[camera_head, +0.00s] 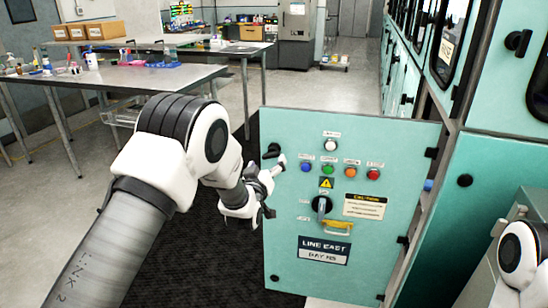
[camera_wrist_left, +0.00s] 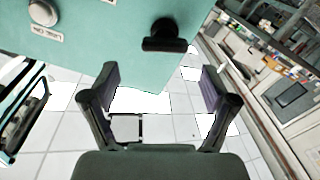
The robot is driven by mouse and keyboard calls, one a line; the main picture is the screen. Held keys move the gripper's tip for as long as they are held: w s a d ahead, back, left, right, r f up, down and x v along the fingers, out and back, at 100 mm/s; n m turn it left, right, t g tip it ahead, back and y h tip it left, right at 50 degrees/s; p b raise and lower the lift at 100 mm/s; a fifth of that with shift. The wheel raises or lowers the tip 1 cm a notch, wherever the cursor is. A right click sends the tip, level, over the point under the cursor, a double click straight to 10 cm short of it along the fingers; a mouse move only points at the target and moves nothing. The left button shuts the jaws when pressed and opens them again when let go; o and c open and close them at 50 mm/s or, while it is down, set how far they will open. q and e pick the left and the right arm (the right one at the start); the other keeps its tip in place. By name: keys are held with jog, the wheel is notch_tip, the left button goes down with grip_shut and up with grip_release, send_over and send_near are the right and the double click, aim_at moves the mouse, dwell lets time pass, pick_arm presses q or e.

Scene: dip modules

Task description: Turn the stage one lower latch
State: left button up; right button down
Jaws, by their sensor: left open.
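A teal panel door (camera_head: 240,119) labelled "LINE EAST" carries a black latch (camera_head: 272,150) near its upper left edge and a small dark fitting (camera_head: 274,278) at its lower left. I cannot tell which one is the stage one lower latch. My left gripper (camera_head: 272,188) is beside the door's left edge, below the upper latch. In the left wrist view, the open, empty left gripper (camera_wrist_left: 160,82) has a black latch (camera_wrist_left: 165,36) ahead of its fingers, apart from them. My right gripper is out of the picture.
The door also bears coloured buttons, a rotary switch (camera_head: 321,206) and a yellow handle (camera_head: 338,228). Teal cabinets (camera_head: 490,150) line the right side. A workbench (camera_head: 140,76) with bottles and boxes stands at the left. Open floor lies between the bench and the door.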

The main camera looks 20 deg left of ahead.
aim_at(269, 156)
pick_arm(q)
jog(key=w, duration=0.3)
jog(key=w+a, duration=0.1)
jog(key=w, duration=0.1)
jog(key=shift+w+f, duration=0.2)
jog(key=shift+f, duration=0.05)
jog(key=shift+w+d+r, duration=0.1)
jog(key=shift+w+d, duration=0.1)
jog(key=shift+w, duration=0.3)
jog(key=shift+a, duration=0.15)
jog(key=c, duration=1.2)
jog(key=shift+o, duration=0.2)
jog(key=shift+f+m+b, duration=0.25)
jog(key=shift+m+b, duration=0.25)
jog(key=shift+m, duration=0.7)
jog(key=shift+r+m, duration=0.15)
jog(key=shift+m, duration=0.85)
